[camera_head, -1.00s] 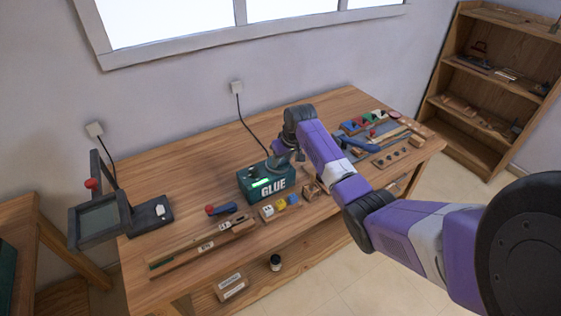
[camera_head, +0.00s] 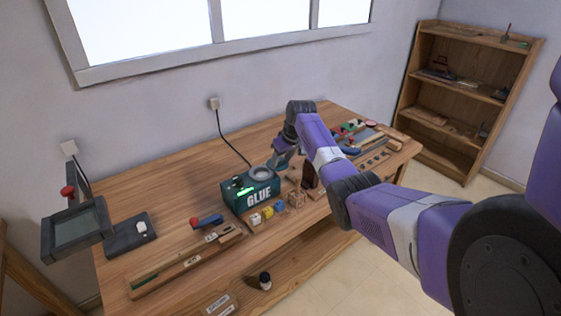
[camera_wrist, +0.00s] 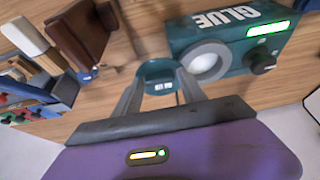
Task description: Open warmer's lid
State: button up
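The glue warmer (camera_head: 249,194) is a teal box marked GLUE with a lit green display, standing on the workbench. It also shows in the wrist view (camera_wrist: 229,40). A pale, ringed round opening (camera_wrist: 207,62) is uncovered on its top. The round teal lid (camera_wrist: 159,71) is off the opening, beside the warmer. My gripper (camera_wrist: 157,84) has its two fingers around the lid's small handle and appears shut on it. In the head view my gripper (camera_head: 283,160) is just right of and behind the warmer; its fingertips are small there.
Small blocks (camera_head: 267,212) lie along the bench front before the warmer. A dark brown upright object (camera_wrist: 78,34) and several tools stand to the warmer's right in the head view. A power cord (camera_head: 231,141) runs behind it. A screen device (camera_head: 76,228) is at the left.

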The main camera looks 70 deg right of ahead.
jog(key=shift+o, duration=1)
jog(key=shift+r, duration=0.1)
jog(key=v, duration=0.7)
jog(key=shift+r+b, duration=0.3)
jog(key=shift+s, duration=0.1)
